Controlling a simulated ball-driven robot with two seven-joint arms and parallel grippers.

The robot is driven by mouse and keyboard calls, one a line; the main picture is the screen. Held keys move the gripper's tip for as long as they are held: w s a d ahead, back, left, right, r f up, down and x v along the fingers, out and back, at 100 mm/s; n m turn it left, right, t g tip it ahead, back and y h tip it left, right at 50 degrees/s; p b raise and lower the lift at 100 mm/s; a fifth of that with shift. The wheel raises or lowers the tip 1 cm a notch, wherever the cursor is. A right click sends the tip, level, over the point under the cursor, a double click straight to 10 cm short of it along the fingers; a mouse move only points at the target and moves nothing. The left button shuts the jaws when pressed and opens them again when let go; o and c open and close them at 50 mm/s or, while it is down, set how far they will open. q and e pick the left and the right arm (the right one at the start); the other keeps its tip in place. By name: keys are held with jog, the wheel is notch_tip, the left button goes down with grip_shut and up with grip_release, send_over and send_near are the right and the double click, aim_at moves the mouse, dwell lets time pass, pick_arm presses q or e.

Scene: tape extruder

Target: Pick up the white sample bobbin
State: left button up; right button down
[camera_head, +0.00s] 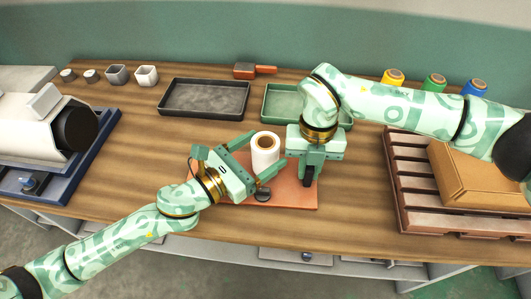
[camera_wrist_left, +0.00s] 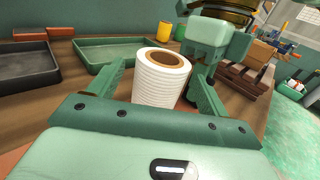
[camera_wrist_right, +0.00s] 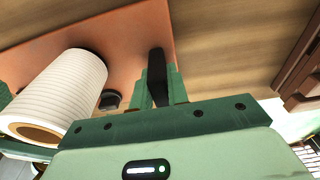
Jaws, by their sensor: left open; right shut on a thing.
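The white sample bobbin (camera_head: 265,153), a ribbed white roll with a brown core, stands upright on the orange mat (camera_head: 296,196). My left gripper (camera_head: 266,150) is open, with one finger on either side of the bobbin; in the left wrist view the bobbin (camera_wrist_left: 161,80) stands between the fingers (camera_wrist_left: 155,82). I cannot tell whether either finger touches it. My right gripper (camera_head: 311,172) is just right of the bobbin, shut on a dark, narrow object (camera_wrist_right: 158,78), mostly hidden by the fingers. The bobbin (camera_wrist_right: 55,98) lies left of it in the right wrist view.
A small black round item (camera_head: 262,195) sits on the mat in front of the bobbin. A black tray (camera_head: 203,113) and a green tray (camera_head: 276,117) lie behind. A brown pallet with a cardboard box (camera_head: 470,175) is right; the extruder machine (camera_head: 40,130) is left.

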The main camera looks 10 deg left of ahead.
pick_arm(q)
jog(key=c, duration=1.1)
jog(key=shift+c, duration=0.2)
jog(key=shift+r, duration=0.1)
notch_tip(320, 180, up, 18)
pick_arm(e)
jog(key=c, duration=1.3)
grip_release()
